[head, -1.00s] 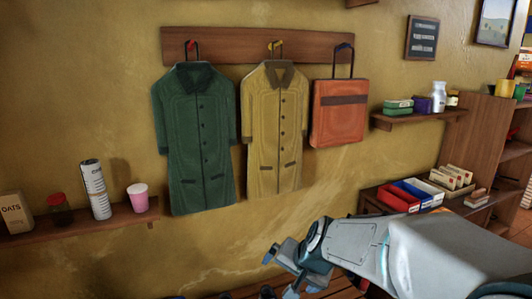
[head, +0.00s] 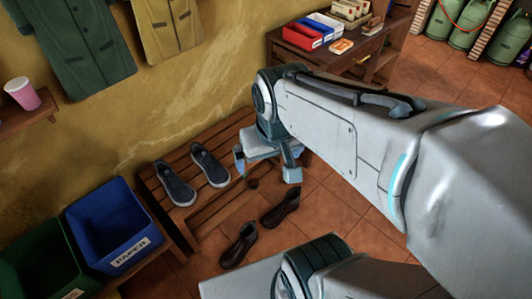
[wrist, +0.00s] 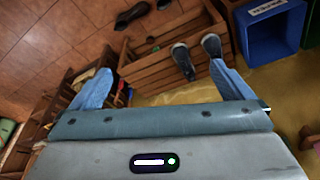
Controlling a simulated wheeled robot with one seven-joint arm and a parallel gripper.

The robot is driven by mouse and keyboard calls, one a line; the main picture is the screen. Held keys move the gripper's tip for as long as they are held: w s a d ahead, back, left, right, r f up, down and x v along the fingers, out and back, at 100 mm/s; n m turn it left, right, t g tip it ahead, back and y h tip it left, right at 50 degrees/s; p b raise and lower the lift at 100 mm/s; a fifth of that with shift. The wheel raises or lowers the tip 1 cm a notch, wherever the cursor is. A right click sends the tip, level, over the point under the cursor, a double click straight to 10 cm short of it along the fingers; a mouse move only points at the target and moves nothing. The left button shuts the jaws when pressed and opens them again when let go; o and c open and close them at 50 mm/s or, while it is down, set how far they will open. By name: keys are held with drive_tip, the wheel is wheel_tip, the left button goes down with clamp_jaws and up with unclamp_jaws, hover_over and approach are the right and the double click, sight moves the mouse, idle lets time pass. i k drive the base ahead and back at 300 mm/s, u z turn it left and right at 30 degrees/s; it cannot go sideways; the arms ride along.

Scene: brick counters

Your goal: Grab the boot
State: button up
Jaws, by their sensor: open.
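Two dark brown boots lie on the tiled floor in front of the bench in the head view: one boot (head: 282,207) nearer my gripper, the other boot (head: 239,246) lower left. They also show at the top of the wrist view, one boot (wrist: 131,15) more fully and the other (wrist: 163,4) cut by the edge. My gripper (head: 266,167) is open and empty, above the boots and by the right end of the bench in the picture. In the wrist view its two fingers (wrist: 163,88) are spread wide, with no boot between them.
A low slatted wooden bench (head: 222,139) stands against the wall with two dark sneakers (head: 190,175) on it. A blue paper bin (head: 110,225) and a green bin (head: 40,265) stand at left. A wooden shelf unit (head: 375,65) is at the back.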

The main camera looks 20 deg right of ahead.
sight(291, 202)
drive_tip(key=z, duration=0.5)
drive_tip(key=k, duration=1.2)
drive_tip(key=z, duration=0.6)
drive_tip(key=i, duration=1.4)
drive_tip(key=u, duration=1.35)
drive_tip(key=i, duration=0.4)
drive_tip(key=u, duration=0.35)
